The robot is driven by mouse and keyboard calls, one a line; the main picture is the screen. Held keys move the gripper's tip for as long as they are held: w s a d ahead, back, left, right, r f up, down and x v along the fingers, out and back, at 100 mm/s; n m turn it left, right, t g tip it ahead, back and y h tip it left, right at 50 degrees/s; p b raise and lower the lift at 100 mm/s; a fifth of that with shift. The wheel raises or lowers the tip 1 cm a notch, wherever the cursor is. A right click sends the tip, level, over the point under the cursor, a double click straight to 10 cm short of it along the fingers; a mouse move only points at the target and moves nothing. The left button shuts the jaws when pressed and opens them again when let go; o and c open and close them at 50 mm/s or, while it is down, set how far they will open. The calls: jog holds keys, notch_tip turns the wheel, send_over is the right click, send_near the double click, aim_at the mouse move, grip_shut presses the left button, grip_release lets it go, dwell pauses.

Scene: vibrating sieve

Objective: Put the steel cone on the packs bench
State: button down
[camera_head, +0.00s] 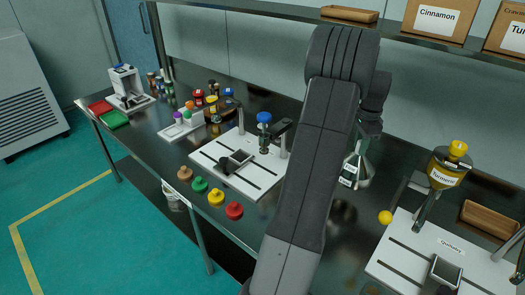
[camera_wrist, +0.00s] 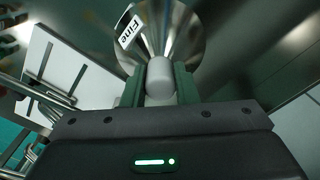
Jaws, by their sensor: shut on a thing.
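The steel cone (camera_head: 364,177) hangs below my wrist in the head view, just right of my arm, over the dark steel bench (camera_head: 325,240). It carries a white label, which reads "Fine" in the wrist view (camera_wrist: 190,32). My gripper (camera_wrist: 159,85) is shut on the pale rounded knob at the cone's narrow end. I cannot tell whether the cone's wide end touches the bench. No bench is marked as the packs bench.
A white stand with a black clamp (camera_head: 228,165) is left of my arm. Several colored knobs (camera_head: 217,197) line its front. At right, a yellow Turmeric funnel (camera_head: 446,170) stands over another white plate (camera_head: 400,250). A shelf with a Cinnamon box (camera_head: 436,18) runs above.

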aim_at(354, 167)
jog(key=shift+f, duration=0.1)
notch_tip(354, 167, down, 10)
jog(key=shift+r+p, duration=0.15)
jog(key=shift+p, duration=0.6)
jog(key=shift+f, duration=0.2)
jog(key=c, duration=1.1)
grip_release()
jog(key=shift+c, duration=0.2)
jog(key=shift+r, duration=0.1)
notch_tip(354, 167, up, 12)
jog(key=shift+r+b, duration=0.1)
jog(key=shift+b, duration=0.5)
